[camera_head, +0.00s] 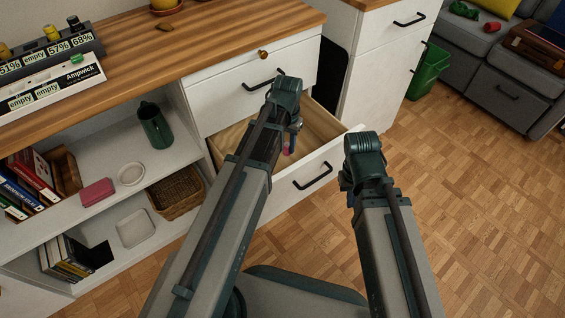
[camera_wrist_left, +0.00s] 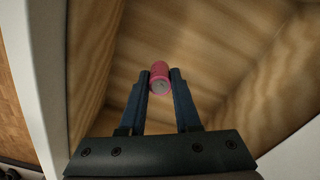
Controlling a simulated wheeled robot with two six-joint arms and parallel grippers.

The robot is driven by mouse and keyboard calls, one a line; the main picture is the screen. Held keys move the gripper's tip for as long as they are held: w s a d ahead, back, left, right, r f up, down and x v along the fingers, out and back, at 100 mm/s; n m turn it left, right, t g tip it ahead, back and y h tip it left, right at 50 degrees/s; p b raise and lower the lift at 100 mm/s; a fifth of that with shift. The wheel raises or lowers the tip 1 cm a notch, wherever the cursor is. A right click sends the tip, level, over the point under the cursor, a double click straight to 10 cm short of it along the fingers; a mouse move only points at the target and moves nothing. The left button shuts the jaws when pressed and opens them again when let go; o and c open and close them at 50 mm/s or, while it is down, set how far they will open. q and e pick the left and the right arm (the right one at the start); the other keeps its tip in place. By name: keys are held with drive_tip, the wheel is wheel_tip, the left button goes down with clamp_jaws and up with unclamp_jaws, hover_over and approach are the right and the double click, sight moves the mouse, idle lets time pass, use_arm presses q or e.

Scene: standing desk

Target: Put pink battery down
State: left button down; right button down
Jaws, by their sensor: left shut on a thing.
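The pink battery (camera_wrist_left: 160,72) is between the fingertips of my left gripper (camera_wrist_left: 161,82), which is shut on it, inside an open drawer (camera_wrist_left: 215,45). The left wrist view shows one grey end of the battery and bare wood around it. In the head view a small pink part of the battery (camera_head: 287,152) shows by my left gripper (camera_head: 291,141), within the open drawer (camera_head: 322,127). I cannot tell whether the battery touches the drawer floor. My right arm reaches in at the right of the head view; its gripper fingers are hidden.
A wooden desktop (camera_head: 200,38) with a battery charger (camera_head: 50,87) is at the upper left. Shelves below hold a green jug (camera_head: 155,125), a pink box (camera_head: 97,192) and a wicker basket (camera_head: 176,192). A green bin (camera_head: 428,72) and open parquet floor lie to the right.

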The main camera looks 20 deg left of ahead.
sight(287, 155)
use_arm(q)
wheel_tip(287, 155, down, 5)
drive_tip(key=b, duration=0.4)
drive_tip(key=shift+f+b, duration=0.2)
drive_tip(key=shift+b, duration=0.1)
drive_tip(key=shift+f, duration=0.1)
wheel_tip(287, 155, down, 4)
drive_tip(key=b, duration=0.3)
drive_tip(key=shift+r+b, duration=0.25)
drive_tip(key=shift+b, duration=0.1)
drive_tip(key=shift+f, duration=0.15)
drive_tip(key=c, duration=0.6)
unclamp_jaws()
wheel_tip(287, 155, up, 12)
drive_tip(key=p, duration=1.2)
drive_tip(key=shift+r, duration=0.2)
